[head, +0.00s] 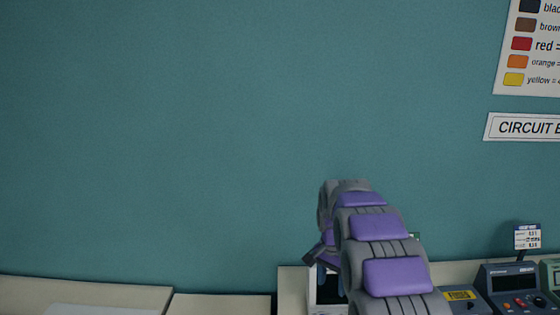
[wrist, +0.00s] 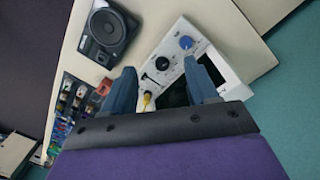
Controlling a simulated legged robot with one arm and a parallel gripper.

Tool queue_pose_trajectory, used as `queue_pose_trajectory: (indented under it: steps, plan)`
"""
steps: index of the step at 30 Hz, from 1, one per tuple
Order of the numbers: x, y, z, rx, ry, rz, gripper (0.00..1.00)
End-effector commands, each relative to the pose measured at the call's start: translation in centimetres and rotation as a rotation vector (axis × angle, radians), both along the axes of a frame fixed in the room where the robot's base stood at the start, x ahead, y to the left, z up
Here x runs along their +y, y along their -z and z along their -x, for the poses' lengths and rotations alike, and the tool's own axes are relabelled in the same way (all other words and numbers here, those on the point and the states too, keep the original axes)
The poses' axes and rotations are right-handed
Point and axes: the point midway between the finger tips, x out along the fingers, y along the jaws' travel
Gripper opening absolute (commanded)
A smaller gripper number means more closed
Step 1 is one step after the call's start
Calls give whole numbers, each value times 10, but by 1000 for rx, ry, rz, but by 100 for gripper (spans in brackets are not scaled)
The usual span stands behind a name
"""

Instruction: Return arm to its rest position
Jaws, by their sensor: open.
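My arm, grey with purple pads, reaches forward from the lower right in the head view. My gripper (wrist: 162,88) shows in the wrist view with two blue-grey fingers spread apart. I see nothing held between them. The fingers point over a white device (wrist: 203,50) with a blue knob, a dark screen and a yellow plug or lead at its lower left. The fingers hide part of this device. I cannot tell how far above it they are. In the head view my arm hides most of the device on the bench.
A black speaker box (wrist: 108,33) and a tray of colourful small parts (wrist: 72,105) lie left of the fingers in the wrist view. In the head view a dark meter (head: 510,285) stands on the right bench. Light tabletops (head: 222,304) line the teal wall (head: 180,130), which is bare at left.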

Motion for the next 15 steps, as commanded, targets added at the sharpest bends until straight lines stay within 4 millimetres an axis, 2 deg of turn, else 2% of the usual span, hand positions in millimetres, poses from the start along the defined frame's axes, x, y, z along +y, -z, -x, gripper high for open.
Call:
queue_pose_trajectory:
  steps: [6,15]
  plan:
    - [-2,-20,45,12,-81,-7,58]
    - [-3,-37,110,31,-195,-20,58]
